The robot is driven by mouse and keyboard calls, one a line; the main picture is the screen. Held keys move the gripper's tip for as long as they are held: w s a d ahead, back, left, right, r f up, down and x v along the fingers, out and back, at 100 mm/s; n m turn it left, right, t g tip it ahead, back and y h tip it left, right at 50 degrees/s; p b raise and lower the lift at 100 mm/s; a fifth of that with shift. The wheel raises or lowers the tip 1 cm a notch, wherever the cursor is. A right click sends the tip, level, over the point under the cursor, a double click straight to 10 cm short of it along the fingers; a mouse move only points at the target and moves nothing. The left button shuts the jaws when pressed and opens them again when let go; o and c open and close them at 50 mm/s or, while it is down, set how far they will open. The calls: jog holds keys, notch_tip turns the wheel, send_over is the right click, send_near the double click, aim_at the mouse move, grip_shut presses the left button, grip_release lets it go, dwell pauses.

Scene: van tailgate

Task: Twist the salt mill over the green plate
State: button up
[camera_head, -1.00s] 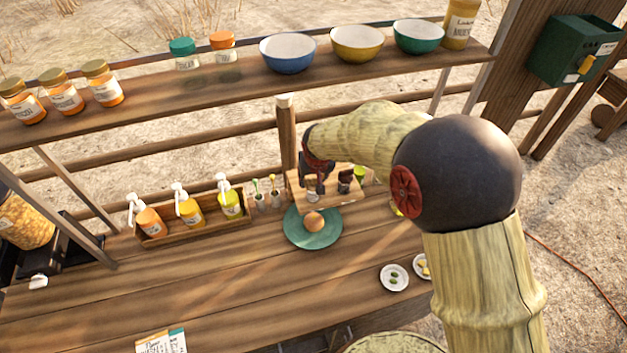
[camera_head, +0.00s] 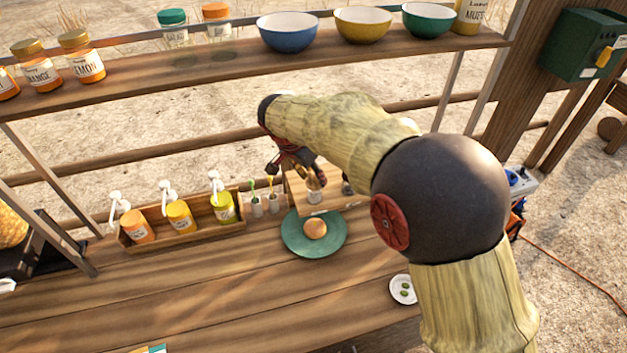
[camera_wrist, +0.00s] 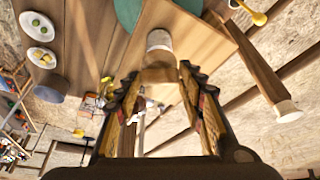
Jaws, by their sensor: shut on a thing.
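The salt mill (camera_head: 315,191), a small mill with a pale end and a wooden body, is at the wooden board behind the green plate. My gripper (camera_head: 309,170) comes down on it from behind and is shut on it. In the wrist view the mill (camera_wrist: 160,42) is between the fingers of my gripper (camera_wrist: 160,76); its pale end points toward the plate. I cannot tell whether it touches the board. The green plate (camera_head: 296,241) lies on the counter in front, with a round brown food item (camera_head: 315,229) on it.
A second small item (camera_head: 347,188) stands on the wooden board (camera_head: 296,190), partly hidden by my arm. A tray of pump bottles (camera_head: 180,238) is to the left. A small white dish (camera_head: 403,289) is front right. The shelf with bowls (camera_head: 363,25) is above.

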jog(key=m+g, duration=0.1)
jog(key=m, duration=0.2)
jog(key=m+g+h, duration=0.1)
jog(key=m, duration=0.2)
jog(key=shift+w+a, duration=0.1)
jog(key=shift+w, duration=0.05)
jog(key=shift+m, duration=0.3)
jog(key=o, duration=1.1)
jog(key=shift+o, duration=0.4)
